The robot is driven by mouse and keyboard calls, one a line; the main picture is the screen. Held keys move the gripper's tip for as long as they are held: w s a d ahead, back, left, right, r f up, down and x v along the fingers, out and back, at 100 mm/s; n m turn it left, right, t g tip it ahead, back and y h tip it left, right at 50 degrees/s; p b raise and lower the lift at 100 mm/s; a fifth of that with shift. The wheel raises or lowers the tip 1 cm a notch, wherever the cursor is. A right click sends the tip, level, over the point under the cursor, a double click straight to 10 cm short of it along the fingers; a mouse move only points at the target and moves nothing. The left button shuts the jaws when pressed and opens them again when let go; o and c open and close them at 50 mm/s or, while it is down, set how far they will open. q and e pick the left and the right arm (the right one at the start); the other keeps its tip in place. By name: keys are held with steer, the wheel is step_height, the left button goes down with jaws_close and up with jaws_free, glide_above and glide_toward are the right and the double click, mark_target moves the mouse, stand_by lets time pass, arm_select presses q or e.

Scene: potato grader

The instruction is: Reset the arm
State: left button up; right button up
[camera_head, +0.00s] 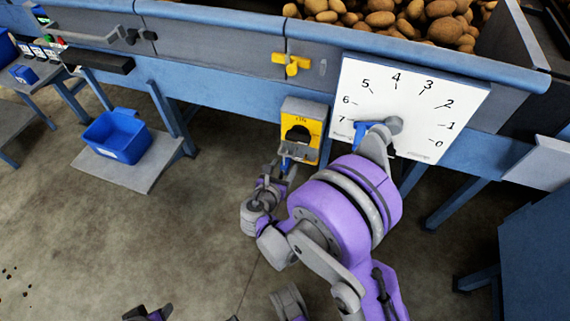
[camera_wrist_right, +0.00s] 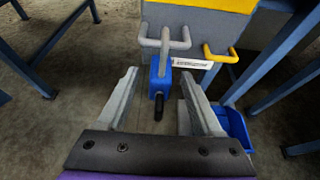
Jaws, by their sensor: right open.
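My right arm reaches up in the head view, with its right gripper (camera_head: 279,170) just below a yellow and grey box (camera_head: 311,112) on the machine's blue frame. In the right wrist view the right gripper (camera_wrist_right: 158,78) is open. A blue block with a black stub (camera_wrist_right: 157,78) shows between its fingers, hanging by a grey T-shaped bar (camera_wrist_right: 164,42). No contact between fingers and block is visible. The left gripper cannot be made out; only small arm parts show at the bottom edge of the head view.
A white dial (camera_head: 365,90) numbered 0 to 7 stands close behind my right arm, its blue pointer (camera_head: 360,130) partly hidden. A yellow handle (camera_head: 292,64) is above the box. A blue bin (camera_head: 117,136) sits on a low grey platform.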

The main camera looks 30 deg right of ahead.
arm_select(q)
steer(key=shift+r+p, duration=0.6)
steer(key=shift+r, duration=0.2)
arm_select(e)
steer(key=v, duration=0.9)
steer(key=shift+s+r, duration=0.1)
steer(key=s+a+r+m+g+y, duration=0.15)
steer(key=s+m+y, duration=0.5)
steer(key=m, duration=0.65)
steer(key=s+a+r+m+g+y, duration=0.1)
steer(key=s+r+m+g+y, duration=0.2)
steer(key=s+m, duration=0.85)
arm_select(q)
step_height(320, 180, up, 21)
steer(key=w+t+p, duration=0.1)
steer(key=p, duration=1.7)
steer(key=shift+w+f, duration=0.2)
steer(key=shift+w, duration=0.15)
arm_select(e)
steer(key=w+r+m, duration=0.1)
steer(key=w+r, duration=0.1)
steer(key=r, duration=0.7)
steer(key=w+r+t, duration=0.1)
steer(key=r, duration=0.9)
steer(key=shift+w+m+y, duration=0.35)
steer(key=shift+w+y, duration=0.05)
steer(key=shift+y, duration=0.05)
